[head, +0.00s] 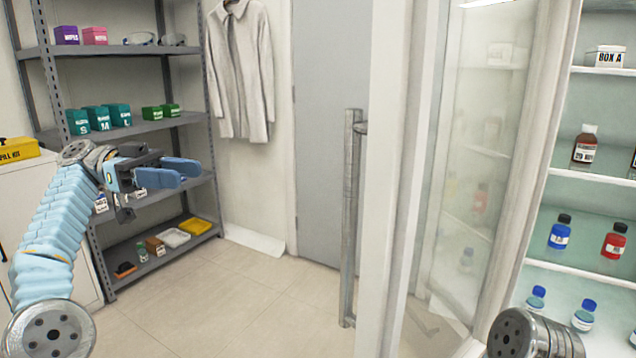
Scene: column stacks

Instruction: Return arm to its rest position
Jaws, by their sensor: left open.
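My left arm comes in from the left in a light blue sleeve, raised in front of the metal shelf rack. My left gripper (187,173) has blue fingers pointing right. It is open, and I see nothing held between the fingers. It hangs in the air in front of the rack's middle shelves and hides part of a row of small bottles. Of my right arm, only a grey round joint shows at the bottom right; my right gripper is out of view.
A grey rack (150,127) holds boxes, goggles and trays at the left. A white cabinet (548,180) at the right has its glass door (475,160) open, with a long metal handle (350,220). Bottles stand on its shelves. A lab coat (240,70) hangs behind. The middle floor (250,310) is clear.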

